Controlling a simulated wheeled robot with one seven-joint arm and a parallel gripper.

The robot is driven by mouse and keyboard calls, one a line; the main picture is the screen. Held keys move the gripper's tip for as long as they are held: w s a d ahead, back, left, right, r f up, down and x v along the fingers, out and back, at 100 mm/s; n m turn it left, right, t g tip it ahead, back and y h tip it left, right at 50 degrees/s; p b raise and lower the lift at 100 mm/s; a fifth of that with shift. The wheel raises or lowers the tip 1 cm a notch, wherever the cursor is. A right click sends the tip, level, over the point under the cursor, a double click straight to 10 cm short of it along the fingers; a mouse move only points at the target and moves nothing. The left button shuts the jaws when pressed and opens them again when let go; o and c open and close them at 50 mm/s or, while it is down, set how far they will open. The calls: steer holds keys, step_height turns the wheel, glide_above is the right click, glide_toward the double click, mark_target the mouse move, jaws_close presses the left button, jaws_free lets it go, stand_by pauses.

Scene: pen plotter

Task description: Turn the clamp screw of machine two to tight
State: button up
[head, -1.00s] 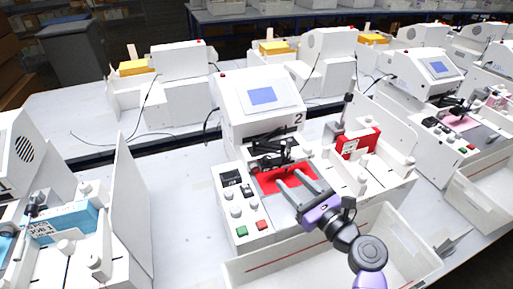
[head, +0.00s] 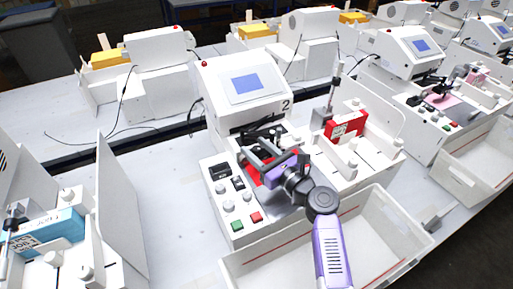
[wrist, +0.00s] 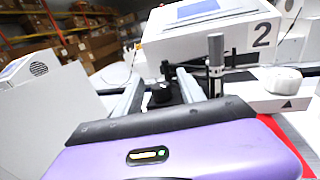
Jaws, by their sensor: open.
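Machine two (head: 245,90), a white pen plotter marked "2" with a blue screen, stands mid-frame in the head view. My gripper (head: 252,154) reaches in over its front from the right, its two grey fingers apart and empty. In the wrist view the gripper (wrist: 160,78) points at the black pen carriage. A round black knob (wrist: 160,95), which looks like the clamp screw, shows between the fingers with space at both sides. Whether a finger touches it I cannot tell. In the head view my fingers and the black carriage parts hide it.
A control panel with knobs and green and red buttons (head: 236,225) lies left of my gripper. A white bin (head: 395,235) stands in front, and a red box (head: 346,126) sits in the right-hand feeder.

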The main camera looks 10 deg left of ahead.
steer(key=shift+c, duration=0.2)
jaws_close()
